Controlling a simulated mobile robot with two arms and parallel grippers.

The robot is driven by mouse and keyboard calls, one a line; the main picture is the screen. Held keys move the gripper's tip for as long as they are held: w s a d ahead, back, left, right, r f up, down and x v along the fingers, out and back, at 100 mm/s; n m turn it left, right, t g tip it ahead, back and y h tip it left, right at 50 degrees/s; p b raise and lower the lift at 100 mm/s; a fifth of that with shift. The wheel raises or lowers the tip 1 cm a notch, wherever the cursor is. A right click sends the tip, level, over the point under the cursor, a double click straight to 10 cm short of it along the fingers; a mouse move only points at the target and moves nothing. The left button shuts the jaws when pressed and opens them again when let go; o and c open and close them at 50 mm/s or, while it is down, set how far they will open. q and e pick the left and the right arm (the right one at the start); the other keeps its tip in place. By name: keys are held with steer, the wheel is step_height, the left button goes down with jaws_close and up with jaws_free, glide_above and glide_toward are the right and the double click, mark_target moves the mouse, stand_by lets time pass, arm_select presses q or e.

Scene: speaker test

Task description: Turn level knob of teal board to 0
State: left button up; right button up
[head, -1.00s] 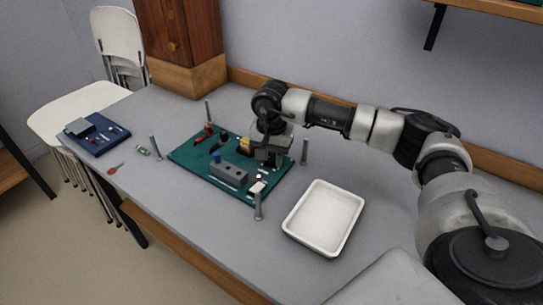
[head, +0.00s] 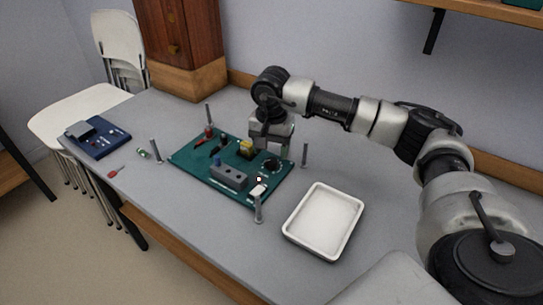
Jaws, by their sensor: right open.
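The teal board (head: 196,168) lies on the grey table between several upright grey posts. Its black round knob (head: 271,164) sits near the board's right corner, with pale marks around it. The marks and the knob's setting are too small to read. My right gripper (head: 270,146) is open and empty, pointing down just above and behind the knob, apart from it as far as I can tell. My left gripper is not in view.
The board also carries a grey block (head: 229,176), a yellow part (head: 246,148) and a red part (head: 209,131). A white tray (head: 290,229) stands to the right. A blue device (head: 104,147) and a red screwdriver (head: 116,172) lie at the left.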

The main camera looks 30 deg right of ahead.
mark_target(271, 161)
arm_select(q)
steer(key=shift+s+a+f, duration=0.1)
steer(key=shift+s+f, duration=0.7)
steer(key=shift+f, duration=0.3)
arm_select(e)
step_height(271, 161, up, 7)
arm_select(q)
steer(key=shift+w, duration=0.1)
